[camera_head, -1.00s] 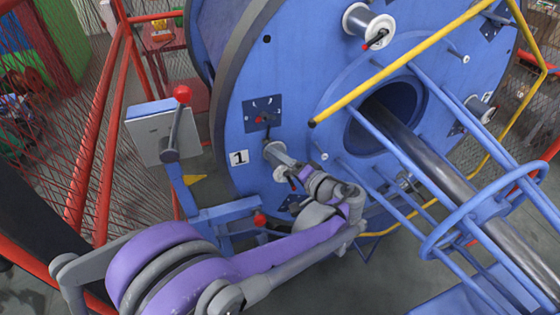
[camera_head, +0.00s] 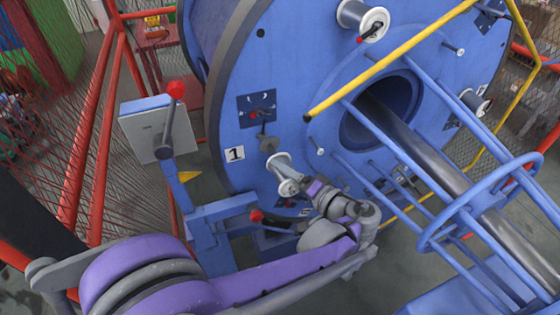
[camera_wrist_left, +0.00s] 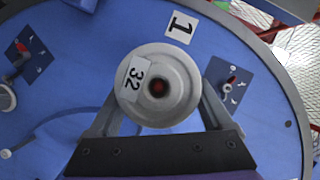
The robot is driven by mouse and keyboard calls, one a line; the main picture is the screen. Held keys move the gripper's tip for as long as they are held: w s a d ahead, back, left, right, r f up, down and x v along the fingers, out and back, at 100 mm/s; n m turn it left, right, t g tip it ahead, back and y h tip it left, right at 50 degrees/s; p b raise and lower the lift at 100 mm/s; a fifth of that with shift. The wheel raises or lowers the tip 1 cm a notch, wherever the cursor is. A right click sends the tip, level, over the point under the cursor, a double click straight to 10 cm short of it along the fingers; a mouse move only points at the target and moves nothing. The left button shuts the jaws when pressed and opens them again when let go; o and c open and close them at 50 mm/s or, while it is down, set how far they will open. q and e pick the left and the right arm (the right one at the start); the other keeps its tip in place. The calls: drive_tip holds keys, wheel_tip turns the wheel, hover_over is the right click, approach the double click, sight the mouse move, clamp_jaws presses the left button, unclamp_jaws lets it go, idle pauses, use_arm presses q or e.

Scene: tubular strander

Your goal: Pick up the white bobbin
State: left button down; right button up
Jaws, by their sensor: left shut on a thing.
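The white bobbin (camera_head: 283,168) is a small pale spool at the lower left of the big blue disc (camera_head: 330,100). In the left wrist view the bobbin (camera_wrist_left: 158,85) faces me with its round flange, a dark centre and a label reading 32. My left gripper (camera_head: 300,184) is shut on it, with a grey finger on each side in the left wrist view (camera_wrist_left: 158,108). My right gripper is not in view.
Another bobbin (camera_head: 362,20) sits at the top of the disc. A yellow bar (camera_head: 390,60) and a blue tubular cage (camera_head: 430,240) around a shaft stand to the right. A grey box (camera_head: 157,130) with a red-knobbed lever and red fence posts stand at left.

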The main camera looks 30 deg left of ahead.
use_arm(q)
drive_tip(key=s+d, duration=0.7)
drive_tip(key=d, duration=0.1)
drive_tip(key=shift+s+d, duration=0.25)
drive_tip(key=shift+d, duration=0.1)
